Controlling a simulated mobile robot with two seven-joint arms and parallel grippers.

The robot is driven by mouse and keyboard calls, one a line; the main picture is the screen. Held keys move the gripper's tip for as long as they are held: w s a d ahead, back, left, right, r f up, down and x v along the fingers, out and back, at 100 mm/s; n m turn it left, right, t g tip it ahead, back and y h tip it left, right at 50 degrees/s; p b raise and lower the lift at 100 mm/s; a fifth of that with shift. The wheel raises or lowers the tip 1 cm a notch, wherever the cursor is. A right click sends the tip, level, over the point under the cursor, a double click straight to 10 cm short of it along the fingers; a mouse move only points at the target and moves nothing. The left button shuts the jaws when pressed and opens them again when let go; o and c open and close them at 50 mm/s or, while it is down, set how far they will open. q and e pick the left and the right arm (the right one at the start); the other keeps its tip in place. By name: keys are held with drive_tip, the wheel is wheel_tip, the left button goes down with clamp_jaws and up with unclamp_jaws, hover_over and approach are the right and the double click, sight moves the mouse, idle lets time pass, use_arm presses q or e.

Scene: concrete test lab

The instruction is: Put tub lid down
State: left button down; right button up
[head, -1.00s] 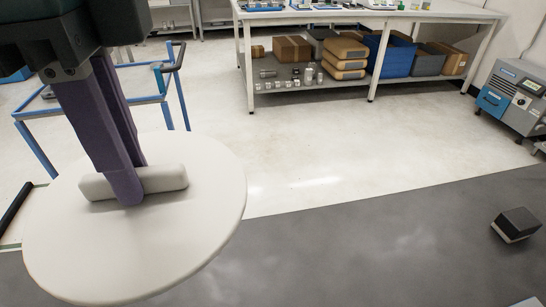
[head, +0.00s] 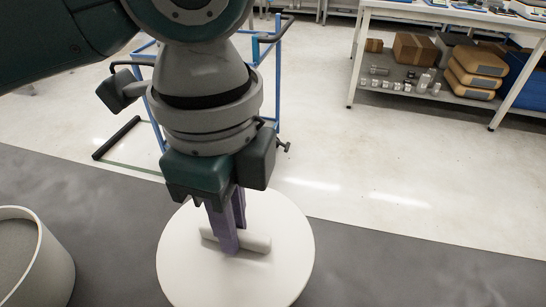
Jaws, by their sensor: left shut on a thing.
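The tub lid (head: 285,267) is a round off-white disc with a bar handle (head: 257,242) across its middle. It lies about level in the lower middle of the head view. My left gripper (head: 228,246) comes down from above, its purple fingers shut on the bar handle. An off-white round tub (head: 55,268) stands open at the lower left, apart from the lid. My right gripper is not in view.
A blue-framed cart (head: 278,75) stands behind my left arm. A white workbench (head: 430,12) with boxes and small jars on its lower shelf (head: 400,92) is at the back right.

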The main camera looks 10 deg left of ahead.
sight(240, 258)
use_arm(q)
drive_tip(key=shift+f+b, duration=0.65)
drive_tip(key=shift+f, duration=2.95)
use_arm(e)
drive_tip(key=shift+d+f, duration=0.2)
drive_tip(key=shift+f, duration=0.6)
use_arm(q)
drive_tip(key=shift+f, duration=0.15)
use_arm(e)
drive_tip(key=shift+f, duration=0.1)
use_arm(q)
drive_tip(key=c, duration=0.8)
unclamp_jaws()
drive_tip(key=shift+c, duration=0.2)
